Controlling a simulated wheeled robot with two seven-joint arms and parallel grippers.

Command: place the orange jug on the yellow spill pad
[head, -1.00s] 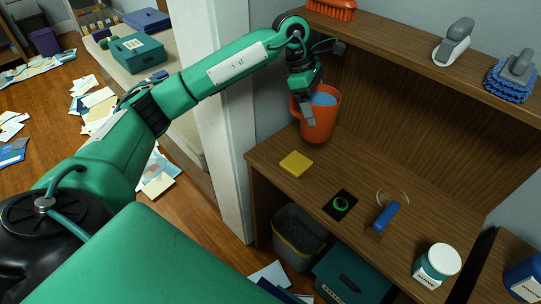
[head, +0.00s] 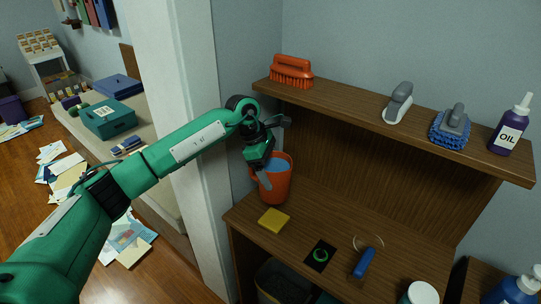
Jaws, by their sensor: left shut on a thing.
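The orange jug (head: 277,188) shows at the left end of the wooden workbench, upright or nearly so, with a blue inside showing at its top. My left gripper (head: 262,176) is shut on its left side, and the finger hides part of the jug. The yellow spill pad (head: 273,219) lies flat near the bench's front left edge. In the picture the jug's base is just above the pad; I cannot tell whether it is raised or touches the bench. My right gripper is out of view.
On the bench (head: 345,222), right of the pad, are a black square with a green ring (head: 320,255) and a blue-handled tool (head: 363,263). The shelf (head: 345,110) above holds brushes and an oil bottle (head: 510,125). A pale post (head: 185,120) stands left of the bench.

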